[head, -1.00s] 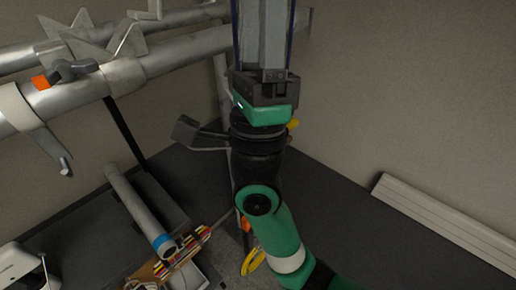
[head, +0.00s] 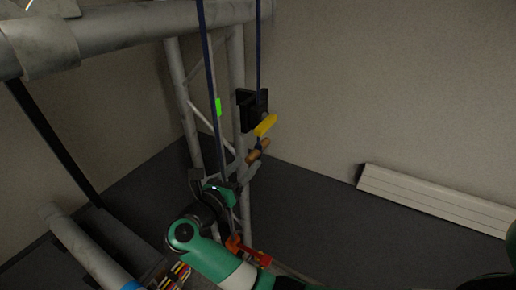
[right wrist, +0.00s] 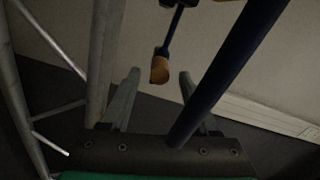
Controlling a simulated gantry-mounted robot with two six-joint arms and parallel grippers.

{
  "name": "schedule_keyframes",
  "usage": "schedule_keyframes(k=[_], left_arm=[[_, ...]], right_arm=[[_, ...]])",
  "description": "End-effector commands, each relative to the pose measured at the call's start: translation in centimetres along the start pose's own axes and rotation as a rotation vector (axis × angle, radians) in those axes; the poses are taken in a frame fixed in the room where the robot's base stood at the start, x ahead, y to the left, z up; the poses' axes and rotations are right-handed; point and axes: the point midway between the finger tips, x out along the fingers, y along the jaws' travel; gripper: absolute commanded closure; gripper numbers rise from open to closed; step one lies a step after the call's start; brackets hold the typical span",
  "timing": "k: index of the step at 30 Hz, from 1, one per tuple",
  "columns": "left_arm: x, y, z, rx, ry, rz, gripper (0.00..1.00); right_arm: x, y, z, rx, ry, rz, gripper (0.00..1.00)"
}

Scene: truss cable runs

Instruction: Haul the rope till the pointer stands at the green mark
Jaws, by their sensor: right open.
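A blue rope (head: 209,65) runs down past the truss to near my right gripper (head: 212,182). A second blue length (head: 258,40) drops to a black block with a yellow lever-like piece (head: 265,125). An orange-brown toggle (head: 258,150) hangs below it. The green mark (head: 218,107) shows against the truss upright. I cannot make out a pointer for certain. In the right wrist view my right gripper (right wrist: 158,82) is open and empty. The toggle (right wrist: 160,69) shows beyond and between its fingertips. A blue rope (right wrist: 232,70) crosses close by its right finger. My left gripper is out of view.
The truss upright (head: 240,75) stands behind the ropes, under a thick horizontal tube (head: 130,27). An orange-red fitting (head: 248,252) is low beside my right arm. A pale panel (head: 430,198) lies along the wall. The floor to the right is clear.

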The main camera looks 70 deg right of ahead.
Motion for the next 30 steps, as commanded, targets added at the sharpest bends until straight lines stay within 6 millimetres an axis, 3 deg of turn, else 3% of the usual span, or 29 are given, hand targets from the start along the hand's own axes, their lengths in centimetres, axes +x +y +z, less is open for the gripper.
schedule_keyframes(k=[3, 9, 13, 21, 30], left_arm=[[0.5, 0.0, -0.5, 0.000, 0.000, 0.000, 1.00], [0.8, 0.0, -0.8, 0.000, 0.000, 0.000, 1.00], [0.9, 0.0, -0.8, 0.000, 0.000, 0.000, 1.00], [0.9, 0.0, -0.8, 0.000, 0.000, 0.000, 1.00], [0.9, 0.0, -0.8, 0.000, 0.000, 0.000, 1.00]], right_arm=[[3.0, -0.2, 0.2, 0.001, 0.001, -0.005, 0.39], [6.7, -0.1, 0.2, 0.000, -0.001, -0.004, 0.39], [7.9, -0.1, 0.1, 0.001, -0.001, -0.001, 0.39], [8.1, 0.0, 0.1, 0.001, -0.001, 0.000, 0.39], [8.1, 0.0, 0.1, 0.001, -0.002, 0.000, 0.91]])
